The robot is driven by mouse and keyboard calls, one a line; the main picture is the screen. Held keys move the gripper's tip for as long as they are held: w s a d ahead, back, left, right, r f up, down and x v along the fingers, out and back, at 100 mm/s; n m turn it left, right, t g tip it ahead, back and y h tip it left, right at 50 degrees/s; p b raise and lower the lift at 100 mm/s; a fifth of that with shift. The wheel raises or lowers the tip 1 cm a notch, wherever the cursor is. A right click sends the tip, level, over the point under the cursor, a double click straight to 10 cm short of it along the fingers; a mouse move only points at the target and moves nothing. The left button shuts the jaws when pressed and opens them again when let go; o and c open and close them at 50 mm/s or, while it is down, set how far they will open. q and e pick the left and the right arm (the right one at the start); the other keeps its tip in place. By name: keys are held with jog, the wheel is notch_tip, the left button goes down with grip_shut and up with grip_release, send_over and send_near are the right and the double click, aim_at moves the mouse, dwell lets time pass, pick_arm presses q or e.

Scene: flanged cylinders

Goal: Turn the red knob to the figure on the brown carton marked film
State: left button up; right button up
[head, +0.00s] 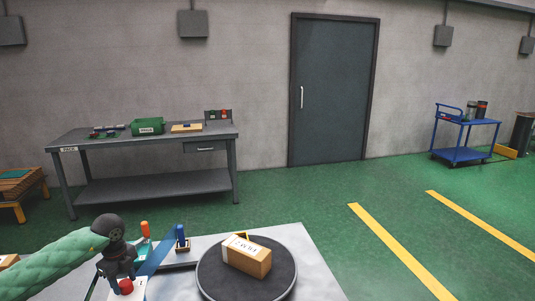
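The red knob (126,286) sits on a white panel (139,292) with dark marks, at the bottom left of the head view. The brown carton (259,267) lies on a dark round turntable (208,281). Its white label (243,246) carries writing that appears upside down; I cannot read its figure surely. My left gripper (121,276) points down at the knob, its dark fingers just above or around it. Whether they touch the knob, and how far they are open, is too small to tell. My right gripper is not in view.
A blue upright piece (181,236) on a small wooden block and an orange-topped piece (145,230) stand behind the gripper, left of the turntable. The pale tabletop (312,272) is clear right of the turntable. A grey bench (150,184) stands across the green floor.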

aim_at(125, 282)
pick_arm(q)
jog(key=o, duration=0.5)
jog(key=shift+r, duration=0.15)
jog(key=shift+r+p, duration=0.85)
jog(key=shift+r, duration=2.05)
